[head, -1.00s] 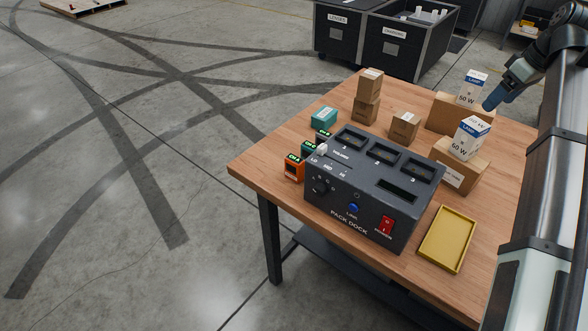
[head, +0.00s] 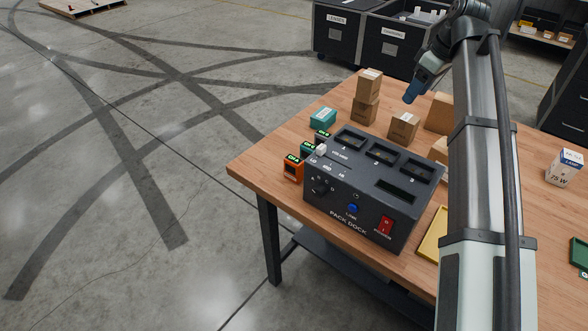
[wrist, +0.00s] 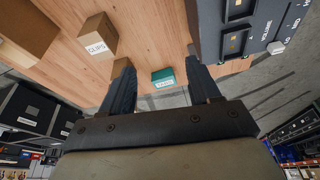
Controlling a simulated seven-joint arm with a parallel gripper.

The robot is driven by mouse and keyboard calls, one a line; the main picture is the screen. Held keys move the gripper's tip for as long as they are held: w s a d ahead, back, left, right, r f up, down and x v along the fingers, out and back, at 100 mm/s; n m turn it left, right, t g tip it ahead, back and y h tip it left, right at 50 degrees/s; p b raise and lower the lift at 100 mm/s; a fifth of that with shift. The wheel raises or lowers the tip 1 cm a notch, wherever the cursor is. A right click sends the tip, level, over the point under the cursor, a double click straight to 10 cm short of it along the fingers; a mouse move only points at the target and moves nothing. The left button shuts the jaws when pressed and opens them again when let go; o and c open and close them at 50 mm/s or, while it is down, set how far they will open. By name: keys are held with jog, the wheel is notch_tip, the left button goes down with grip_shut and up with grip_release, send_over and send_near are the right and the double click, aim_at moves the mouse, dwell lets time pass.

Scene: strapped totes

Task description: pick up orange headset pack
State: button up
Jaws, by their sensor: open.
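The orange headset pack (head: 293,168) stands upright on the wooden table, beside the left side of the grey pack dock (head: 368,200), near the table's left edge. A lit green display shows on its top. It does not show in the wrist view. My gripper (head: 412,92) is open and empty, in the air above the far part of the table, well up and right of the orange pack. In the wrist view my gripper (wrist: 161,60) has its two dark fingers apart, with a teal box (wrist: 163,77) seen beyond the gap.
A yellow tray (head: 431,243) is partly hidden by my arm. A white lamp box (head: 565,167) is at right.

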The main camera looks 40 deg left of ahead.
jog(key=s+a+f+n+g, duration=0.1)
jog(key=s+a+f+n, duration=0.1)
jog(key=s+a, duration=0.6)
jog(key=s+a+f+n, duration=0.25)
jog(key=s+a, duration=0.45)
jog(key=a, duration=0.4)
jog(key=m+h, duration=0.3)
jog(key=m, duration=2.7)
send_over(294, 159)
notch_tip(294, 159, down, 5)
jog(key=m, duration=0.6)
jog(key=f+m, duration=0.1)
jog(key=m, duration=0.2)
jog(key=shift+s+a+t, duration=0.1)
jog(key=shift+s+t, duration=0.15)
jog(key=shift+t, duration=0.15)
jog(key=shift+w+f, duration=0.2)
jog(key=shift+f, duration=6.2)
